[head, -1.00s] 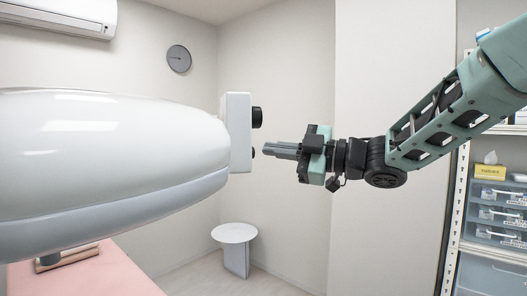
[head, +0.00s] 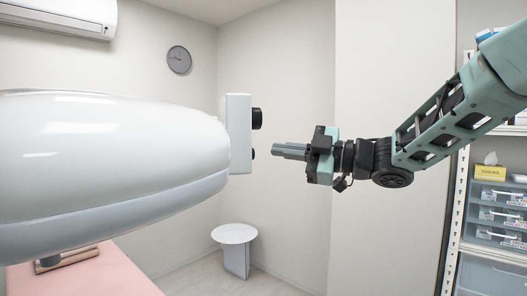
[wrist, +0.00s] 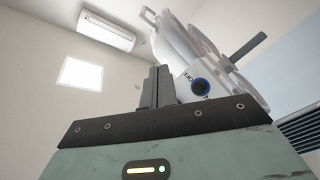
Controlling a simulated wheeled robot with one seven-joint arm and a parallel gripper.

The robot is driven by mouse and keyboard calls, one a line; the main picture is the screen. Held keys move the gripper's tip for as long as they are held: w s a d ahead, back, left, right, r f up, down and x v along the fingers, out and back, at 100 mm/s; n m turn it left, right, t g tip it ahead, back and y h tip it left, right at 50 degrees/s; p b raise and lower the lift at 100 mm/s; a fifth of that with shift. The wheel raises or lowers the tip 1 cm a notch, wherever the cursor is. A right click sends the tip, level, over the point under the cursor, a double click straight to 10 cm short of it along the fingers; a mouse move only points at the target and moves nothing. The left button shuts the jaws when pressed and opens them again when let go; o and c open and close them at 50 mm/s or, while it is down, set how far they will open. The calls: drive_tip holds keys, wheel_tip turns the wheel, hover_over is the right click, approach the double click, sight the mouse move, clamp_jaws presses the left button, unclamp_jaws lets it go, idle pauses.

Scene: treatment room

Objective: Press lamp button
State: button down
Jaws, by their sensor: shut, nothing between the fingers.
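The lamp (head: 110,145) is a large white rounded body filling the left of the head view. A white control box (head: 238,135) stands at its right end. On the box's right face are a larger black knob (head: 257,118) above and a small black button (head: 254,154) below. My gripper (head: 277,151) is shut and empty, pointing left at about the small button's height, with a gap between. The small button is not clear there.
A pink bed (head: 95,275) lies below the lamp. A small round white table (head: 234,233) stands on the floor behind. A shelf with drawers (head: 497,215) is at the right. The air between gripper and box is clear.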

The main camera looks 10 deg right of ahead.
drive_tip(key=w+d, duration=0.1)
drive_tip(key=d, duration=0.5)
idle(0.6)
drive_tip(key=shift+a+f, duration=0.1)
drive_tip(key=shift+a, duration=0.1)
idle(1.9)
